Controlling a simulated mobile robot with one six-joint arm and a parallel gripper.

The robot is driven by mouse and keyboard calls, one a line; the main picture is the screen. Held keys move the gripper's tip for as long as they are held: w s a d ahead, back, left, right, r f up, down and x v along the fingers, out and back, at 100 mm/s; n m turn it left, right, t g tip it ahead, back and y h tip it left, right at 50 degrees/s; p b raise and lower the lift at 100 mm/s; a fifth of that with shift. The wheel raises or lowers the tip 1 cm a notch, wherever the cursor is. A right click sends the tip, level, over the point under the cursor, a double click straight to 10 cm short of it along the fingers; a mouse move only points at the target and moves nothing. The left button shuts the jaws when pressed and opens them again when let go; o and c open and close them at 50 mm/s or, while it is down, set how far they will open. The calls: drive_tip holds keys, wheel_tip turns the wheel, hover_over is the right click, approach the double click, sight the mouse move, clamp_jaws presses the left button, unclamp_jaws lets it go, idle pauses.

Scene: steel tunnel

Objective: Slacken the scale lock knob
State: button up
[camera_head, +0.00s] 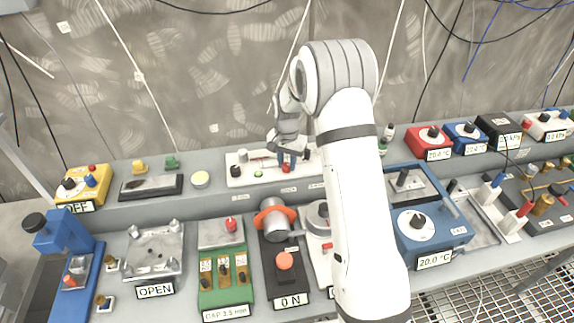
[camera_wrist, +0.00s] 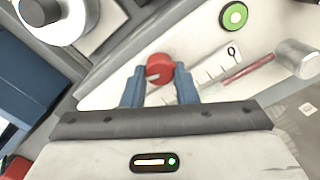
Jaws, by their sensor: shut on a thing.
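A red knob (camera_head: 287,168) is on a white panel (camera_head: 243,182) on the back shelf, and I take it for the scale lock knob. In the wrist view the red knob (camera_wrist: 161,67) has a pale pointer mark on its face. My gripper (camera_head: 288,157) is over it, and in the wrist view its blue fingers (camera_wrist: 160,88) are shut on the knob's two sides. A small scale plate (camera_wrist: 214,69) with a red rod (camera_wrist: 247,73) lies beside it. The knob's near side is partly hidden by my gripper.
An orange-collared device (camera_head: 272,222) stands in front, and a blue box with a dial (camera_head: 417,222) is to the right. Several small boxes line the shelf.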

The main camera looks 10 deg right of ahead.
drive_tip(key=n+b, duration=0.3)
drive_tip(key=n, duration=0.1)
drive_tip(key=shift+a, duration=0.1)
drive_tip(key=n+b, duration=0.2)
drive_tip(key=n, duration=0.3)
drive_tip(key=n+b, duration=0.1)
drive_tip(key=n, duration=0.3)
drive_tip(key=shift+a+n, duration=0.1)
drive_tip(key=shift+n, duration=0.2)
drive_tip(key=n+b, duration=0.1)
drive_tip(key=n, duration=0.3)
drive_tip(key=shift+r+n, duration=0.1)
drive_tip(key=shift+n, duration=0.2)
drive_tip(key=o, duration=1)
drive_tip(key=shift+s, duration=0.1)
